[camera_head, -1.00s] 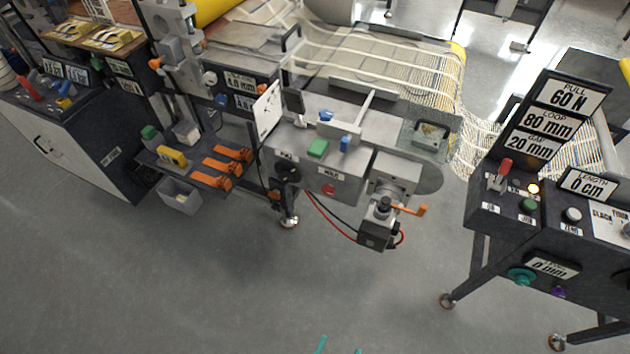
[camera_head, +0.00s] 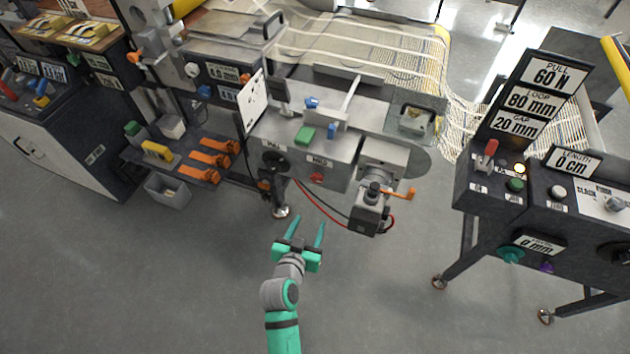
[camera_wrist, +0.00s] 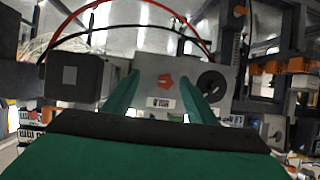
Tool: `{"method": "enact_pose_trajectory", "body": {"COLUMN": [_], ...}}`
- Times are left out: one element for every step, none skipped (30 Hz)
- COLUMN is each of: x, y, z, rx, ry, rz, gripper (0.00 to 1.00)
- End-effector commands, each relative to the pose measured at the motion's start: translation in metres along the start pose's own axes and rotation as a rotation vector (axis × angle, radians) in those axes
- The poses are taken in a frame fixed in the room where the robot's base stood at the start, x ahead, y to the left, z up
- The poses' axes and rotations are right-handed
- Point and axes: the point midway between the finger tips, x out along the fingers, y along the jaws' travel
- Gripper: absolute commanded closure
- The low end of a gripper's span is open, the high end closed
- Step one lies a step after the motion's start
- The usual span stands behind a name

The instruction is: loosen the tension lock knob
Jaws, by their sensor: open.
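My teal gripper (camera_head: 305,228) is open and empty over the floor, in front of the machine's grey control box, apart from it. In the wrist view its two fingers (camera_wrist: 166,98) frame a red knob (camera_wrist: 165,82) beyond them, with a black round knob (camera_wrist: 211,82) to the right. In the head view the same red knob (camera_head: 317,178) and black knob (camera_head: 275,161) are on the box front. On the right console, a teal knob (camera_head: 511,254) and a purple knob (camera_head: 546,268) sit below a 0 mm sign. I cannot read which is the tension lock knob.
A motor block (camera_head: 368,213) with an orange lever (camera_head: 398,194) and cables juts out right of the gripper. A shelf with orange clamps (camera_head: 208,160) and a grey bin (camera_head: 168,190) are left. The floor (camera_head: 180,285) around the gripper is clear.

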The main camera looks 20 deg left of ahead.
Motion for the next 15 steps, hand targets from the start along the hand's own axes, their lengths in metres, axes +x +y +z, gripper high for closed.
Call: {"method": "enact_pose_trajectory", "body": {"x": [0.011,0.017,0.022,0.026,0.029,0.033,0.035,0.037,0.039,0.040,0.041,0.043,0.044,0.046,0.050], "y": [-0.011,-0.014,-0.018,-0.022,-0.025,-0.028,-0.030,-0.032,-0.034,-0.035,-0.035,-0.036,-0.036,-0.036,-0.036], "z": [-0.015,-0.022,-0.030,-0.036,-0.041,-0.047,-0.051,-0.055,-0.058,-0.061,-0.062,-0.064,-0.064,-0.065,-0.065], "rx": [0.002,0.005,0.008,0.011,0.013,0.016,0.019,0.021,0.023,0.025,0.026,0.027,0.028,0.028,0.028], "ry": [0.010,0.013,0.017,0.018,0.022,0.025,0.027,0.029,0.031,0.032,0.033,0.033,0.034,0.034,0.034], "rz": [0.010,0.019,0.032,0.040,0.048,0.056,0.063,0.069,0.074,0.078,0.081,0.084,0.085,0.086,0.087], "gripper": [0.48,0.48,0.48,0.48,0.48,0.48,0.48,0.48,0.48,0.48,0.48,0.48,0.48,0.48,0.48]}}
